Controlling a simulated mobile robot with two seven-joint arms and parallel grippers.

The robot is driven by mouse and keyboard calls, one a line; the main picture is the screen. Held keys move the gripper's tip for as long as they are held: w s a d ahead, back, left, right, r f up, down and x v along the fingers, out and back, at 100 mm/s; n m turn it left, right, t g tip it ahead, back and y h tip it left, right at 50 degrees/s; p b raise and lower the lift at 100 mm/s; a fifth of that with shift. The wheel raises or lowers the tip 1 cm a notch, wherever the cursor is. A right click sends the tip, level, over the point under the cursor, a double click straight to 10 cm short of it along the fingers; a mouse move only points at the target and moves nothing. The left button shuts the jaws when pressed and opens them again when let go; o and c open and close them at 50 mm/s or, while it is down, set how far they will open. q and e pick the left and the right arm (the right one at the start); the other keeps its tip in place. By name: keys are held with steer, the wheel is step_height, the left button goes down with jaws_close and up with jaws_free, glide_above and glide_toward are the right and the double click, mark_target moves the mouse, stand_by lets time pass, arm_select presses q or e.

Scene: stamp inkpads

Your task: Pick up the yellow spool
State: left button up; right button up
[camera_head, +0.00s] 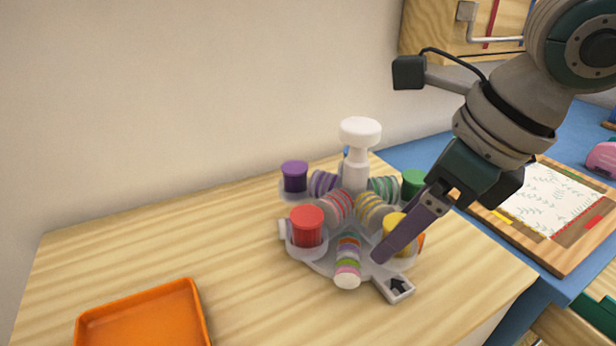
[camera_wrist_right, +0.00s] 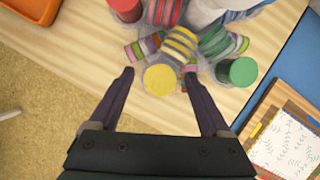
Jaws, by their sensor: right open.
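The yellow spool (camera_head: 392,221) stands at the right front of a pale round carousel (camera_head: 318,263) on the wooden table, partly hidden behind a finger of my right gripper. In the right wrist view, its round yellow top (camera_wrist_right: 160,80) shows between the two fingertips. My right gripper (camera_head: 386,250) comes down from the upper right, and one finger shows clearly in the head view. In the right wrist view, the right gripper (camera_wrist_right: 159,75) is open and empty, with a finger on either side of the spool and gaps between. My left gripper is not in view.
A red spool (camera_head: 307,227), a purple spool (camera_head: 294,176), a green spool (camera_head: 413,183) and several striped rolls crowd the carousel around a white-knobbed post (camera_head: 360,132). An orange tray (camera_head: 145,318) lies front left. A framed board (camera_head: 548,203) lies right.

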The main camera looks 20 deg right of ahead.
jaws_close()
stand_by(0.7)
